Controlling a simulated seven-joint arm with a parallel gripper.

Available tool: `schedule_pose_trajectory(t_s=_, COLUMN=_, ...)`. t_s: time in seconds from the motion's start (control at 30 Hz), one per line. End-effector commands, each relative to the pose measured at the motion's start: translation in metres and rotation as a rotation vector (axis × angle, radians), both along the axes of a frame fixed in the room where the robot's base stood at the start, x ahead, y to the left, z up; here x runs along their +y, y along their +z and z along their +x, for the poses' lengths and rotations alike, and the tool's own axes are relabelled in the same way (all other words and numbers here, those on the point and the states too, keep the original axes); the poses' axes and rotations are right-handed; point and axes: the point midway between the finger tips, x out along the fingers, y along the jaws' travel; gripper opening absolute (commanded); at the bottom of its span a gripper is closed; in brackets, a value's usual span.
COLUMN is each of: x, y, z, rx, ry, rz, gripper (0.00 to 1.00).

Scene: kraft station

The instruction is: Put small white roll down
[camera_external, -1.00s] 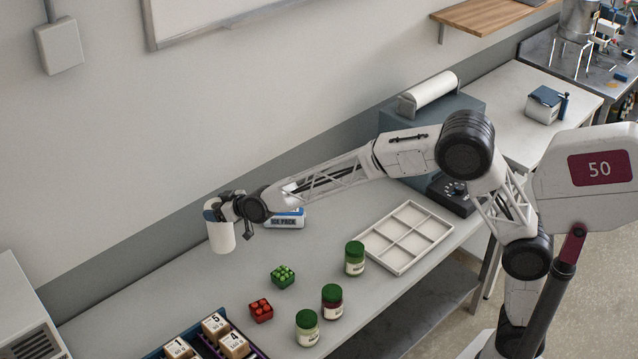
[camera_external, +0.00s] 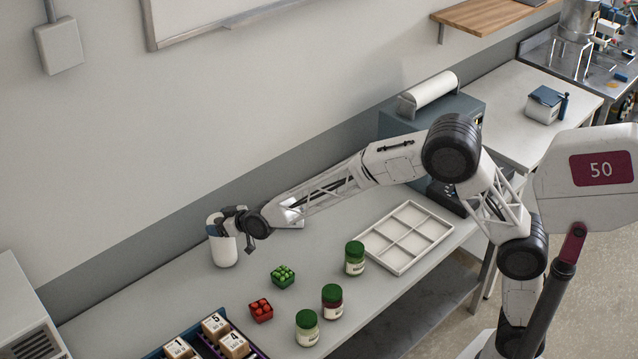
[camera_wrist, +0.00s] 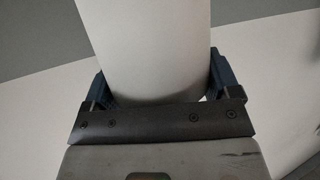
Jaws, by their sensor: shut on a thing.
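The small white roll (camera_external: 224,252) is upright at the far left end of my arm, over the grey table near the wall. My gripper (camera_external: 217,222) is shut around its upper part. In the wrist view the roll (camera_wrist: 150,45) fills the space between the two blue fingers of my gripper (camera_wrist: 160,88). The roll's lower end is at or just above the tabletop; I cannot tell whether it touches.
Several green-lidded jars (camera_external: 355,259) and a white divided tray (camera_external: 408,237) stand further right. A crate of boxes (camera_external: 250,350) is at the front. The table (camera_external: 140,290) left of the roll is clear.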

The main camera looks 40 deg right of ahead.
Motion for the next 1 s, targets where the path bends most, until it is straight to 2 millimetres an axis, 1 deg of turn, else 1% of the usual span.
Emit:
schedule_pose_trajectory(t_s=0.13, x=0.0, y=-0.009, z=0.0, rx=-0.002, ry=0.0, rz=0.001, gripper=0.23)
schedule_pose_trajectory(t_s=0.6, x=0.0, y=-0.013, z=0.0, rx=-0.002, ry=0.0, rz=0.001, gripper=0.23)
schedule_pose_trajectory(t_s=0.63, x=0.0, y=-0.014, z=0.0, rx=-0.001, ry=0.0, rz=0.0, gripper=0.84)
schedule_pose_trajectory(t_s=0.73, x=0.0, y=-0.014, z=0.0, rx=-0.001, ry=0.0, rz=0.0, gripper=0.99)
schedule_pose_trajectory(t_s=1.0, x=0.0, y=-0.013, z=0.0, rx=-0.001, ry=0.0, rz=0.0, gripper=1.0)
